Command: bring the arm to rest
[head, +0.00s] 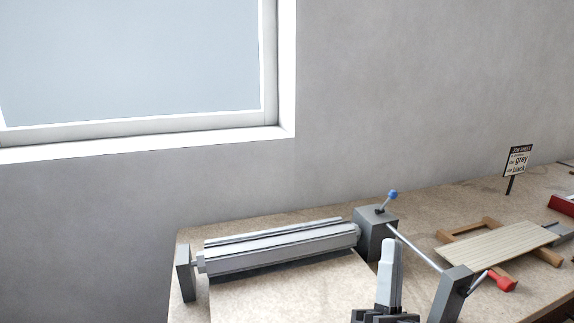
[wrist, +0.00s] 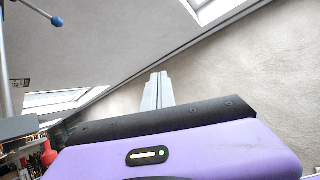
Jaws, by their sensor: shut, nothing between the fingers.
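My gripper (head: 389,245) shows at the bottom of the head view, right of centre, with its pale fingers pointing up and its dark mount cut off by the lower edge. In the wrist view its fingers (wrist: 158,78) stand together beyond the purple and black housing. They are shut with nothing between them. In the head view the gripper appears in front of the workbench (head: 290,292); its exact distance from the bench cannot be told.
A grey roller of profiles (head: 280,248) lies along the bench's back left. Beside it stands a grey block (head: 376,232) with a blue-knobbed lever (head: 391,195). Slats (head: 495,244), a red-handled tool (head: 502,281) and a job sheet sign (head: 517,160) are right. A window (head: 130,65) is upper left.

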